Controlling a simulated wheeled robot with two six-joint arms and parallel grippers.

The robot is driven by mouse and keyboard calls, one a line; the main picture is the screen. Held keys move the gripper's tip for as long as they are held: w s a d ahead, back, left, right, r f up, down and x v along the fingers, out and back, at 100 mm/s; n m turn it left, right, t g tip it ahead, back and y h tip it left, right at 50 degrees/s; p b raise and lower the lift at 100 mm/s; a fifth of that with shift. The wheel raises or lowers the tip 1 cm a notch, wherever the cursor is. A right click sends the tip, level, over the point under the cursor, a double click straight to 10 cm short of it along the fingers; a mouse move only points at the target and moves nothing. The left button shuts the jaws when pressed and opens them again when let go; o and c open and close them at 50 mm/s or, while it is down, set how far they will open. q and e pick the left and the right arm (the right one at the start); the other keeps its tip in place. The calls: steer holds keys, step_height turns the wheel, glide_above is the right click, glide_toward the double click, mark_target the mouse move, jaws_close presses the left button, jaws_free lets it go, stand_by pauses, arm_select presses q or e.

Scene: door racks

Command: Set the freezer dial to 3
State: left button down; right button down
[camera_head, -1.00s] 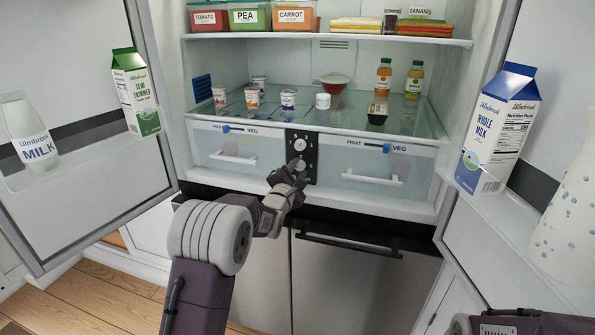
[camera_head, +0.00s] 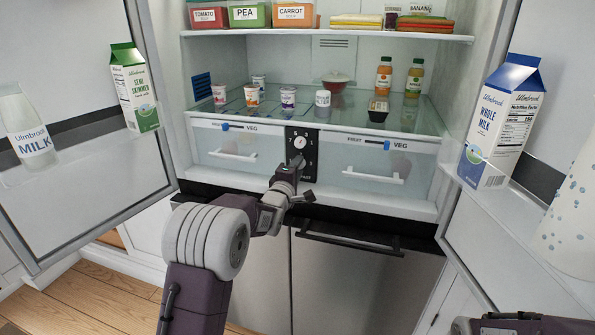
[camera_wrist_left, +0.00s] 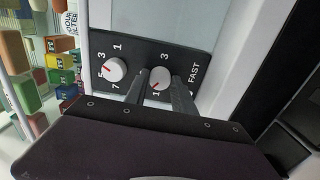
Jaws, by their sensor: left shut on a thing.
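The black control panel (camera_head: 313,147) sits between the two drawers under the fridge shelf. It carries two white dials, one above the other. The upper dial (camera_head: 299,142) shows fully; in the left wrist view it (camera_wrist_left: 115,69) has its red mark towards 5. The lower dial (camera_wrist_left: 159,76), with 1, 3 and FAST around it, appears to be the freezer dial. Its red mark points about at 1. My left gripper (camera_wrist_left: 160,85) has its fingers on either side of this dial, shut on it. In the head view my left gripper (camera_head: 296,174) hides most of that dial.
Open doors stand at both sides, with a milk carton (camera_head: 134,87) on the left and another (camera_head: 500,122) on the right. Drawer handles (camera_head: 372,174) flank the panel. A dark freezer handle (camera_head: 348,243) lies below. Part of my right arm shows at the lower right.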

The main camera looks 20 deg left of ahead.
arm_select(q)
steer(key=m+b, duration=0.1)
steer(key=m, duration=0.2)
steer(key=shift+f+m, duration=0.1)
steer(key=shift+m, duration=0.3)
steer(key=m+b, duration=0.1)
steer(key=m, duration=0.2)
steer(key=shift+m, duration=0.3)
steer(key=m+b, duration=0.1)
steer(key=m, duration=0.2)
steer(key=shift+m, duration=0.3)
steer(key=m+b, duration=0.1)
steer(key=m, duration=0.2)
steer(key=shift+f+m, duration=0.1)
steer(key=shift+m, duration=0.3)
steer(key=m+b, duration=0.2)
steer(key=m, duration=0.1)
steer(key=m+b, duration=0.1)
steer(key=m, duration=0.3)
steer(key=shift+b, duration=0.35)
steer(key=m+b, duration=0.2)
steer(key=m, duration=0.2)
steer(key=shift+m+b, duration=0.85)
steer(key=shift+m, duration=0.75)
